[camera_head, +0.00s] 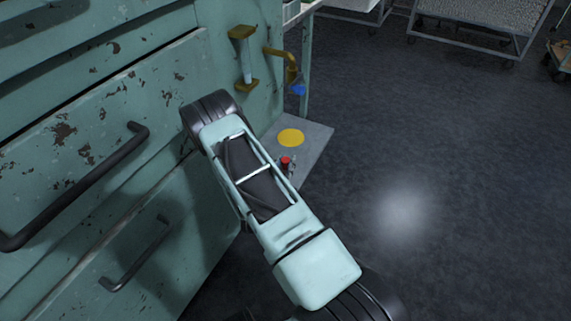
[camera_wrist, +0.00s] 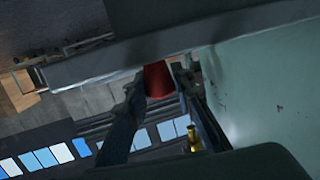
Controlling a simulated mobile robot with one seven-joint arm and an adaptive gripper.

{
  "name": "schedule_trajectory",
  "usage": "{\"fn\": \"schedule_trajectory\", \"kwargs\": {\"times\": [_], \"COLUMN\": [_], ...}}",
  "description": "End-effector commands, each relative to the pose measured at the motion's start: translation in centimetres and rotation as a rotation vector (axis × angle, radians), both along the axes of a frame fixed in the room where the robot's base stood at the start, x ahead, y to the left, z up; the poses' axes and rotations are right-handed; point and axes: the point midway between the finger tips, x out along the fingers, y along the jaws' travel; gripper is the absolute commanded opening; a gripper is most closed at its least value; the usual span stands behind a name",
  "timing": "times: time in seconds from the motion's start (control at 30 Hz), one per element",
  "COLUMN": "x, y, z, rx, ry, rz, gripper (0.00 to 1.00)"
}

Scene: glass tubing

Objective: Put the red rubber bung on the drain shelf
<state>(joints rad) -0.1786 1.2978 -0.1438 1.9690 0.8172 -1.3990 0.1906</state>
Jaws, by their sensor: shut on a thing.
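The red rubber bung (camera_head: 286,162) shows in the head view beside my forearm, in front of the grey shelf. In the wrist view the red bung (camera_wrist: 158,80) sits between the two dark fingers of my gripper (camera_wrist: 160,92), which is shut on it. The drain shelf (camera_head: 316,141) is a small grey plate at the foot of the green cabinet, with a yellow disc (camera_head: 291,137) on it. A grey slab edge (camera_wrist: 230,35) meets the bung's outline in the wrist view; I cannot tell whether they touch. My arm hides part of the shelf in the head view.
The green cabinet (camera_head: 95,95) with dark drawer handles stands close on the left. A brass valve with a glass tube (camera_head: 246,60) and a brass tap with a blue end (camera_head: 298,89) are above the shelf. Dark floor (camera_head: 440,150) is clear to the right.

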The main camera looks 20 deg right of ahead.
Motion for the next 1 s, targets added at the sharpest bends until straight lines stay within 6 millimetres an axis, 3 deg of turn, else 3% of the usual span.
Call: {"fn": "schedule_trajectory", "kwargs": {"times": [0.27,0.3,0.43,0.8,1.0], "x": [0.0,0.0,0.0,-0.1,-2.6], "y": [0.0,0.0,0.0,0.2,2.4], "z": [0.0,0.0,0.0,0.3,0.9], "rx": [0.000,0.000,0.000,0.001,0.000], "ry": [-0.001,-0.001,-0.001,-0.001,0.002], "rz": [0.000,0.000,0.000,0.001,0.003], "gripper": [0.10,0.24,0.39,0.40,0.40]}}
